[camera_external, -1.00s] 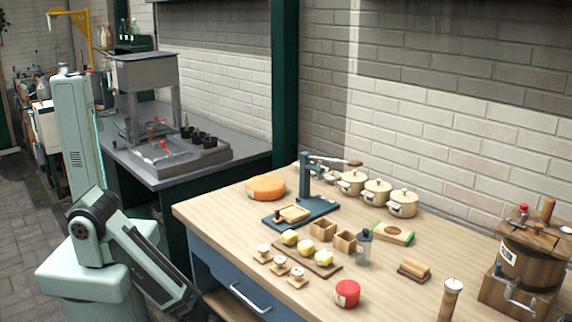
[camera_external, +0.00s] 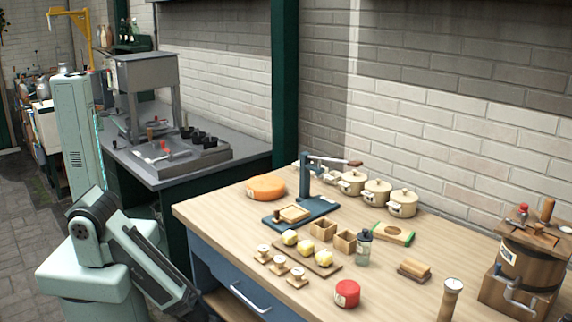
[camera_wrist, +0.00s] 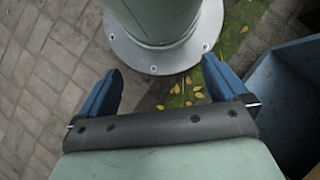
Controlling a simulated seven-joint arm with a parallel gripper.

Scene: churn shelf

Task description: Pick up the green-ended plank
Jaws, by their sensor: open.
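The green-ended plank (camera_external: 393,233) is a small light-wood board with green ends. It lies on the wooden workbench (camera_external: 222,219), in front of the cream pots and right of the dark-lidded jar. My arm is folded down beside its base at the left, well away from the plank. My gripper (camera_wrist: 162,66) shows in the wrist view with two blue fingers spread apart and nothing between them. It faces paving and a round pale base flange. The plank is not in the wrist view. The gripper's fingers cannot be made out in the external view.
A jar (camera_external: 363,247), small wooden boxes (camera_external: 345,242) and a wooden block (camera_external: 414,270) stand near the plank. Cream pots (camera_external: 403,203) line the wall behind it. A blue press (camera_external: 305,190), red tin (camera_external: 347,293) and barrel churn (camera_external: 523,265) also occupy the bench.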

